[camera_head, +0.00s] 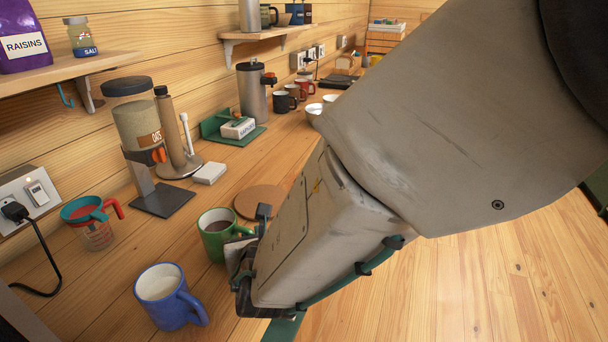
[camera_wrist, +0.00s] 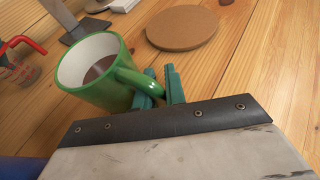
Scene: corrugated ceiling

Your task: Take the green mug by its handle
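The green mug (camera_head: 215,232) stands upright on the wooden counter with dark liquid in it, its handle side toward my gripper. In the wrist view the mug (camera_wrist: 95,85) is at upper left, with its handle (camera_wrist: 128,76) reaching right to my gripper's teal fingers (camera_wrist: 161,72). The fingers stand a small gap apart. The handle crosses in front of the left finger, and its end lies near the gap. I cannot tell whether it touches a finger.
A blue mug (camera_head: 165,297) stands close in front of the green mug. A round cork mat (camera_head: 262,200) lies behind it. A measuring cup with a red handle (camera_head: 92,225) is to the left. A dispenser (camera_head: 140,130) and several mugs stand farther back.

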